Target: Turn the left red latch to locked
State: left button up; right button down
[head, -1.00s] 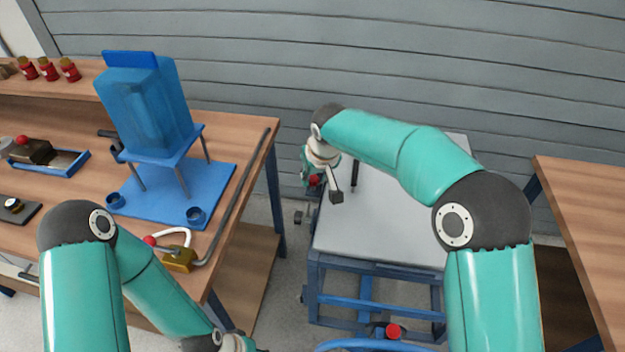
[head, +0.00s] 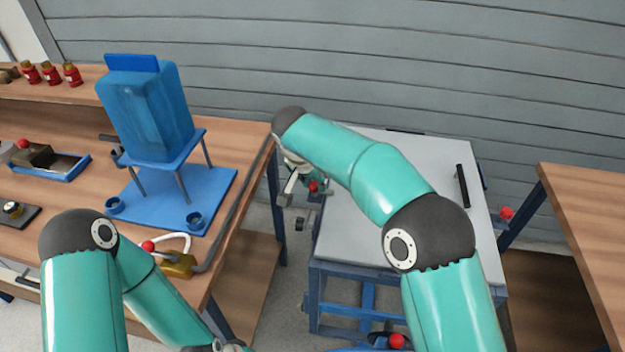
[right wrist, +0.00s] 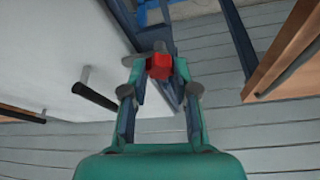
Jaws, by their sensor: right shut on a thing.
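The left red latch (head: 313,187) is at the left edge of a grey-topped table, partly hidden by my right wrist in the head view. In the right wrist view the red piece of the latch (right wrist: 159,66) sits between my fingertips, beside a grey metal part at the table's edge. My right gripper (right wrist: 160,72) is shut on this red piece; in the head view the gripper (head: 308,184) is small and partly covered by its own wrist. The latch's exact angle is hard to tell. My left arm reaches down at the lower left, its gripper out of the picture.
The grey table (head: 410,165) carries a black handle (head: 462,186). Another red knob (head: 507,213) is at its right side and one (head: 396,341) at the front. A wooden bench (head: 245,160) with a blue fixture (head: 155,110) stands left; another wooden table (head: 575,220) stands right.

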jog(key=shift+r, duration=0.1)
dwell(0.3)
jog(key=c, duration=0.9)
grip_release()
jog(key=v, duration=1.1)
jog(key=shift+s+a+r, duration=0.15)
jog(key=shift+a+r, duration=0.05)
jog(key=shift+r, duration=0.15)
